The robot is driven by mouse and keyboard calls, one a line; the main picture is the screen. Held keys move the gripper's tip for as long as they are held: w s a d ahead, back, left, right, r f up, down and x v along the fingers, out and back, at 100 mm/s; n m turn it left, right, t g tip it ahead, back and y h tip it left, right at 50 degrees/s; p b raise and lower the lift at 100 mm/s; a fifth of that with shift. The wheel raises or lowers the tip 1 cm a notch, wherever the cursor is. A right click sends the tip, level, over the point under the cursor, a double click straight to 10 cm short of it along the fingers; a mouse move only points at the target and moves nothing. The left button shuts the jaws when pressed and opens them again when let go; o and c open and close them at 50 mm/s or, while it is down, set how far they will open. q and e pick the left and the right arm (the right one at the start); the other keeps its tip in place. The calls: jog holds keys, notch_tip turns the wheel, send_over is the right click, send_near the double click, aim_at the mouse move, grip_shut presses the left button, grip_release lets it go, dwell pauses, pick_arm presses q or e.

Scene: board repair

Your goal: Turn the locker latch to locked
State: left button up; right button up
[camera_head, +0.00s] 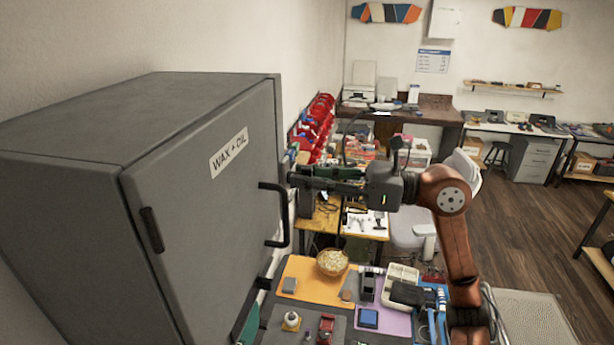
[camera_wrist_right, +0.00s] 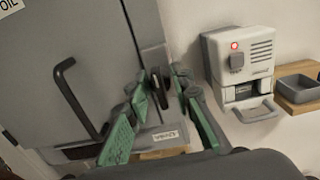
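The grey locker (camera_head: 215,215) stands at the left with its "WAX + OIL" door seemingly shut and a black bar handle (camera_head: 283,215) on it. In the right wrist view the locker door (camera_wrist_right: 75,45) and handle (camera_wrist_right: 75,95) show at the left. A small dark upright piece (camera_wrist_right: 158,85), possibly the latch, is at the locker's edge between my fingertips; its setting and any contact are unclear. My right gripper (camera_head: 297,178) is beside the locker's door edge, above the handle. In the wrist view its green-padded fingers (camera_wrist_right: 160,85) are apart. My left gripper is not visible.
Below is a workbench with an orange mat (camera_head: 312,288), a bowl (camera_head: 332,262), a grey tray (camera_head: 400,284) and small tools. Red bins (camera_head: 317,120) line the wall behind. A white machine (camera_wrist_right: 240,65) and a wooden shelf (camera_wrist_right: 300,90) are right of the gripper in the wrist view.

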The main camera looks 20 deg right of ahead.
grip_shut()
jog(key=m+b, duration=0.1)
jog(key=m, duration=0.3)
jog(key=shift+w+f, duration=0.1)
jog(key=m, duration=0.4)
jog(key=shift+d+b, duration=0.1)
jog(key=shift+b, duration=0.3)
jog(key=shift+w+f+m, duration=0.1)
jog(key=shift+m, duration=4.9)
jog(key=shift+o, duration=0.9)
grip_release()
jog(key=shift+d, duration=0.1)
